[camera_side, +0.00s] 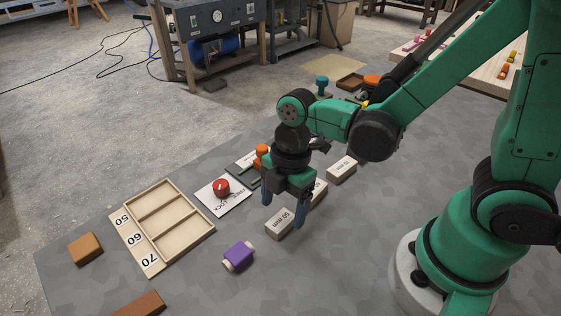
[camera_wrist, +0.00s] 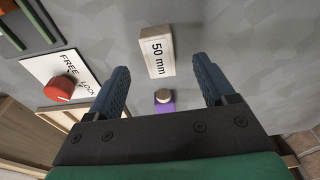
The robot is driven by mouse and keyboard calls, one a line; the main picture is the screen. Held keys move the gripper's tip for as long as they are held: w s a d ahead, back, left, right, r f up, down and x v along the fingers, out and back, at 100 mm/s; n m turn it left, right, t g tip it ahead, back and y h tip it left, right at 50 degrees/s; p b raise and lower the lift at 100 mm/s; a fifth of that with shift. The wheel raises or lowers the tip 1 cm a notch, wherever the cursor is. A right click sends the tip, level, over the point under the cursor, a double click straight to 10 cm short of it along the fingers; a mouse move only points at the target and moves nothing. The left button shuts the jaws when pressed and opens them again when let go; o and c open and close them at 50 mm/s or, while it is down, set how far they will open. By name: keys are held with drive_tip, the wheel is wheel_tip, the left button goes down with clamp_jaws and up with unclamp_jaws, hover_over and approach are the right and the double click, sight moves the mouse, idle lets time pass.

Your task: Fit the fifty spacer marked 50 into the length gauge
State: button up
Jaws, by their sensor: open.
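The spacer marked 50 mm (camera_side: 280,223) is a pale block lying on the grey table below my gripper (camera_side: 283,208). In the wrist view the 50 mm spacer (camera_wrist: 157,52) shows beyond and between my two blue fingertips, apart from both. My gripper is open and empty, pointing down. The length gauge (camera_side: 205,234), a light wooden tray with three compartments beside the labels 50, 60 and 70, lies to the left; its compartments look empty.
A purple spool (camera_side: 238,256) lies in front. A red knob (camera_side: 221,187) stands on a FREE/LOCK plate. Brown blocks (camera_side: 86,248) lie near the gauge.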

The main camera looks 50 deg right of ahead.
sight(281, 219)
drive_tip(key=shift+a+f, duration=0.2)
drive_tip(key=shift+f, duration=1.2)
clamp_jaws()
drive_tip(key=shift+r, duration=0.1)
wheel_tip(281, 219, up, 19)
drive_tip(key=w+d+f, duration=1)
drive_tip(key=w+d, duration=0.2)
drive_tip(key=d, duration=0.1)
drive_tip(key=shift+w+f, duration=0.15)
drive_tip(key=shift+w, duration=0.25)
